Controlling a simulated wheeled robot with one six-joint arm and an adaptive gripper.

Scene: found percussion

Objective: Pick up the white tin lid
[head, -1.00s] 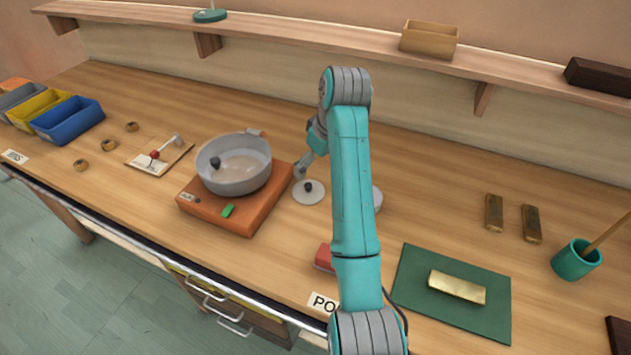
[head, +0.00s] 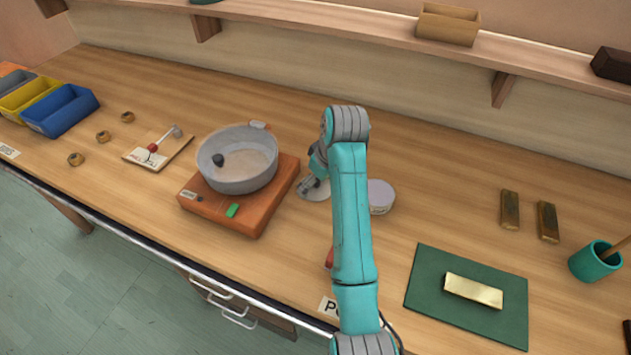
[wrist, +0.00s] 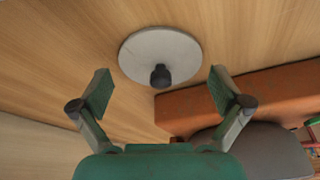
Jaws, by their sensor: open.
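The white tin lid (wrist: 147,48) is a flat pale disc with a dark round knob (wrist: 161,76). It lies on the wooden table beside the orange-brown base. In the head view the lid (head: 318,193) is partly hidden by my gripper (head: 310,185). In the wrist view my gripper (wrist: 160,92) is open and empty. Its two fingers stand apart on either side of the knob's line, with the knob between and slightly beyond the tips. I cannot tell the height left above the lid.
A grey pan (head: 238,174) stands on the orange-brown base (head: 222,213), left of the lid. A green mat (head: 425,285) with a brass bar (head: 473,291) lies further right. The table behind is clear.

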